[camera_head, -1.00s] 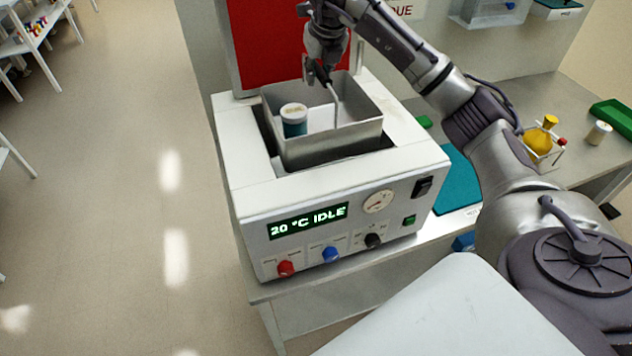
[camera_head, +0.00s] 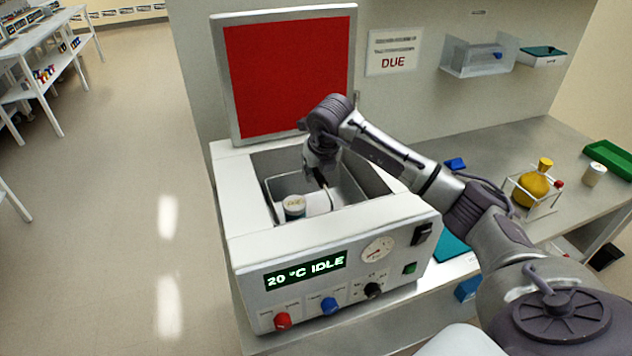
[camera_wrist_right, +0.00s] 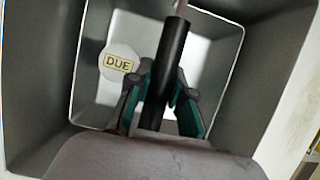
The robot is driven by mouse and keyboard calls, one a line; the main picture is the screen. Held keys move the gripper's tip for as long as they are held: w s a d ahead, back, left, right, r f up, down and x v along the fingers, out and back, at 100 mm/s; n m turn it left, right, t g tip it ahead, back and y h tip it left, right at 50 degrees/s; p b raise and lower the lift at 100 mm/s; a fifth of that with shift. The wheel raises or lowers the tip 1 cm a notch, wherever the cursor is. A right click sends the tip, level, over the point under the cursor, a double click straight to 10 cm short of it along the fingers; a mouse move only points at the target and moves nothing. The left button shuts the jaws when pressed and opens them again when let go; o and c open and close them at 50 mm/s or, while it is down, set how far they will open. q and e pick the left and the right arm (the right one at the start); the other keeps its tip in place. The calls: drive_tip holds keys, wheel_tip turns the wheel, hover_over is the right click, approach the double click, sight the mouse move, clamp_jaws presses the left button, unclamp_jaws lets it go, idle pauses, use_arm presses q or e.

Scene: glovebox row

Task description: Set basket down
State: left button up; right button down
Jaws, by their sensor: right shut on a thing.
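The metal basket (camera_head: 352,186) is down inside the well of the white bath unit (camera_head: 240,200), its rim below the unit's top edge. It also shows in the right wrist view (camera_wrist_right: 228,85). A jar with a pale lid (camera_head: 294,205) stands in the basket; the lid reads "DUE" in the right wrist view (camera_wrist_right: 119,62). My right gripper (camera_head: 322,182) reaches down into the well, shut on the basket's dark handle (camera_wrist_right: 172,60). Whether the basket touches the well's floor is hidden. My left gripper is not in view.
The unit's red-faced lid (camera_head: 285,75) stands open behind the well. Its front display reads 20 °C IDLE. To the right, a bench (camera_head: 480,160) holds a yellow flask in a rack (camera_head: 533,188), a small jar (camera_head: 594,174) and a green tray (camera_head: 612,158).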

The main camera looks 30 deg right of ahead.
wheel_tip(320, 180, down, 3)
drive_tip(key=shift+r+p, duration=0.1)
drive_tip(key=shift+p, duration=0.2)
drive_tip(key=c, duration=1)
unclamp_jaws()
drive_tip(key=shift+c, duration=0.2)
drive_tip(key=b+v, duration=0.2)
drive_tip(key=v, duration=1)
drive_tip(key=shift+s, duration=0.1)
